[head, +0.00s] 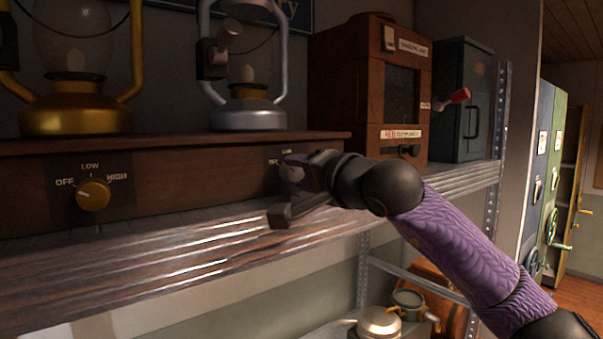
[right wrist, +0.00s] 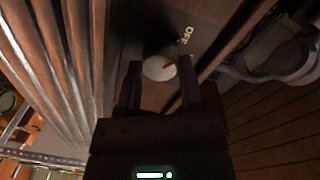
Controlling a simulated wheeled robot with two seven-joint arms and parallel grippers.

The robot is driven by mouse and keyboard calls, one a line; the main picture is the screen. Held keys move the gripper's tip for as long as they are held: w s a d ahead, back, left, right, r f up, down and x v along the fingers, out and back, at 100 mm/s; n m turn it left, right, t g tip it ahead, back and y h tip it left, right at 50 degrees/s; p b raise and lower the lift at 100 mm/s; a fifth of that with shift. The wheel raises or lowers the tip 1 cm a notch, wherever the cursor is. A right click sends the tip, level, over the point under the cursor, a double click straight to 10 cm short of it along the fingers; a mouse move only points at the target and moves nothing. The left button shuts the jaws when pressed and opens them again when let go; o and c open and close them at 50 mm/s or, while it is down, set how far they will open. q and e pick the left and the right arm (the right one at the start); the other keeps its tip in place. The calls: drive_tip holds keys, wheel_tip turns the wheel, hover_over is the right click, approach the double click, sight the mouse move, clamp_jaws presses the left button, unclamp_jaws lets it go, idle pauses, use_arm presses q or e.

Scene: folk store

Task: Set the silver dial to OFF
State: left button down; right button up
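The silver dial (right wrist: 159,68) is a round pale knob with a red mark, on the dark front of the wooden base. In the right wrist view the mark points right and slightly up, and the OFF label (right wrist: 186,36) is above and right of the dial. My right gripper (head: 283,193) is at the right end of the base. In the right wrist view its two fingers (right wrist: 160,88) are apart, one on each side of the dial; I cannot tell whether they touch it. In the head view the gripper largely covers the dial. My left gripper is not in view.
A brass dial (head: 93,194) with OFF, LOW and HIGH labels is at the left of the base (head: 190,160). Brass (head: 75,115) and silver (head: 247,115) lanterns stand on top. A wooden cabinet (head: 345,85) stands to the right. The metal shelf (head: 170,265) runs below the gripper.

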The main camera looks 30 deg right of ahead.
drive_tip(key=o, duration=0.5)
drive_tip(key=shift+c, duration=0.2)
drive_tip(key=shift+f, duration=0.1)
drive_tip(key=s+b, duration=0.4)
drive_tip(key=s, duration=0.6)
drive_tip(key=shift+d+r, duration=0.2)
drive_tip(key=shift+r, duration=0.05)
